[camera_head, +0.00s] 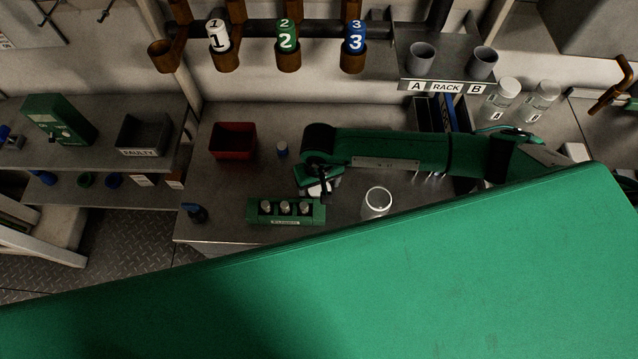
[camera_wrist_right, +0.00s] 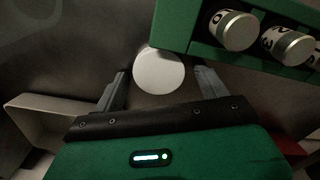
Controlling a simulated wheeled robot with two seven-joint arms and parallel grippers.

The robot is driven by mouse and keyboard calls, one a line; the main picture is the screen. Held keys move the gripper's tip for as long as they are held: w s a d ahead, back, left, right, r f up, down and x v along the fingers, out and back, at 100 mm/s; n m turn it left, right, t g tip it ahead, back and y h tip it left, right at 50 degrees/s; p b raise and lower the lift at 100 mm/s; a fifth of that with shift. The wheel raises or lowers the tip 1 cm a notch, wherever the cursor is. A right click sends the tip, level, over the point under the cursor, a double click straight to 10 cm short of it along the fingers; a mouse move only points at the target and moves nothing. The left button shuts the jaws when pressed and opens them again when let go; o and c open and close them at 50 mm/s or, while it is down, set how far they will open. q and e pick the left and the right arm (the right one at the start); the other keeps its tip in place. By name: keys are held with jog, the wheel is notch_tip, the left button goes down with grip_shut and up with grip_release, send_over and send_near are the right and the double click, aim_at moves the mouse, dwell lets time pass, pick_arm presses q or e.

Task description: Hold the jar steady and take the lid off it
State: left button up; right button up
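A clear glass jar (camera_head: 377,202) with a bright round rim stands on the metal bench, right of my right gripper; I make out no lid on it. My right gripper (camera_head: 320,186) points down over the bench. In the right wrist view its fingers (camera_wrist_right: 162,88) are apart, with a round white disc (camera_wrist_right: 159,71), perhaps the lid, between them in the picture. Gaps show on both sides of the disc. I cannot tell its height. My left gripper is not in view.
A green rack (camera_head: 285,219) holding several metal-capped cylinders is close to the right gripper, left of the jar. A red bin (camera_head: 233,141), a small blue-and-white vial (camera_head: 281,149) and a blue object (camera_head: 195,213) are on the bench. A large green surface covers the foreground.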

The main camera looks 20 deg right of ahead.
aim_at(319, 188)
jog(key=shift+r, duration=0.2)
notch_tip(319, 188, up, 12)
jog(key=b, duration=0.3)
jog(key=shift+b, duration=0.4)
jog(key=shift+s, duration=0.1)
